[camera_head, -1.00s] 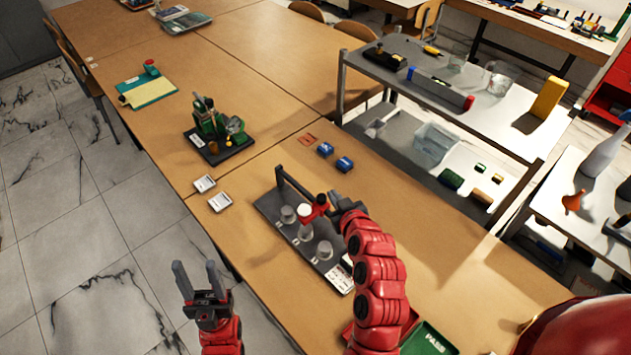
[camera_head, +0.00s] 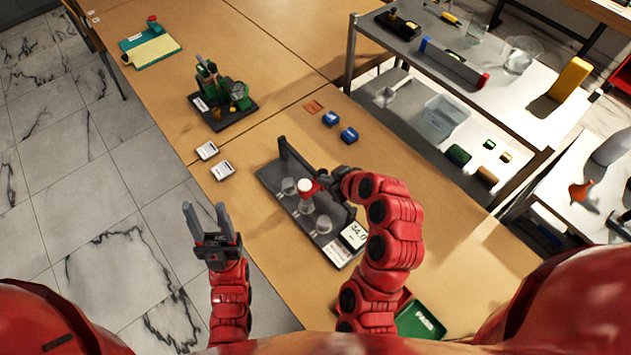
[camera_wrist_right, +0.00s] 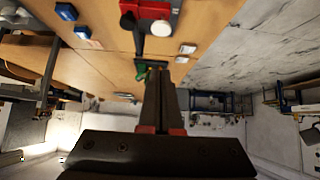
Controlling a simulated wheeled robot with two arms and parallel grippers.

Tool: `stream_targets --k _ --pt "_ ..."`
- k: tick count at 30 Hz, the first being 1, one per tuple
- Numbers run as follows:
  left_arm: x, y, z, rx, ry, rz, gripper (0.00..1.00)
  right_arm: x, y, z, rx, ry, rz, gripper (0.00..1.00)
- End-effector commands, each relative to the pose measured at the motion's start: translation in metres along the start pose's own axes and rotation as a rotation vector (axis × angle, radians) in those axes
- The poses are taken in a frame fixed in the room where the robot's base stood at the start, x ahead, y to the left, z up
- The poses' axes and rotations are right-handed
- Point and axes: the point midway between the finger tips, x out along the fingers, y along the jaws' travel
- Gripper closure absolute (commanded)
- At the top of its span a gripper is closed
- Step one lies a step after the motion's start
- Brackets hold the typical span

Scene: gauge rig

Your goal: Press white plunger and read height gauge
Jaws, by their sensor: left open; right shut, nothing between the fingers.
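The gauge rig (camera_head: 268,177) is a dark base with an upright post and arm, bearing several clear cylinders (camera_head: 323,224). A small white plunger (camera_head: 306,184) shows on top beside a red part. A display (camera_head: 354,234) at the rig's near end shows digits that look like "4.0" at the end; the first is unclear. My right gripper (camera_head: 326,184) is shut and empty, close beside the red part; I cannot tell if it touches. My left gripper (camera_head: 206,222) is open and empty, left of the rig.
Two white cards (camera_head: 215,161), two blue blocks (camera_head: 339,128) and a green device (camera_head: 222,105) on a dark base lie behind the rig. A green tray marked PASS (camera_head: 425,322) is at the near right. A grey shelf cart (camera_head: 405,55) stands at the right.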

Motion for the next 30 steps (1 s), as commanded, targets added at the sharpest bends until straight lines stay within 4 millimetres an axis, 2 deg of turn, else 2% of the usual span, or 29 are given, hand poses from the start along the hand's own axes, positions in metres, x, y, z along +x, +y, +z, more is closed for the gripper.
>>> stream_targets --k 1,7,11,13,18,21,30 --pt "-0.011 0.001 0.002 0.000 0.000 0.000 0.50 0.007 0.000 0.003 -0.002 0.003 0.000 1.00" --pt "-0.049 0.002 0.008 0.000 0.000 0.000 0.50 0.031 0.000 0.006 -0.002 0.005 0.002 1.00" --pt "-0.073 0.004 0.012 0.000 0.000 0.000 0.50 0.057 0.000 0.006 -0.002 0.004 0.000 1.00" --pt "-0.064 0.003 0.011 0.000 -0.001 0.000 0.50 0.066 -0.001 0.002 0.001 -0.002 -0.005 1.00" --pt "-0.069 0.003 0.012 0.000 0.000 0.000 0.50 0.100 -0.001 0.002 0.001 -0.002 -0.002 1.00" --pt "-0.076 0.004 0.013 0.000 0.000 0.000 0.50 0.112 -0.001 0.016 0.003 -0.002 -0.002 1.00" --pt "-0.081 0.004 0.014 0.000 0.000 0.000 0.50 0.126 0.000 0.028 0.001 0.001 0.000 1.00"
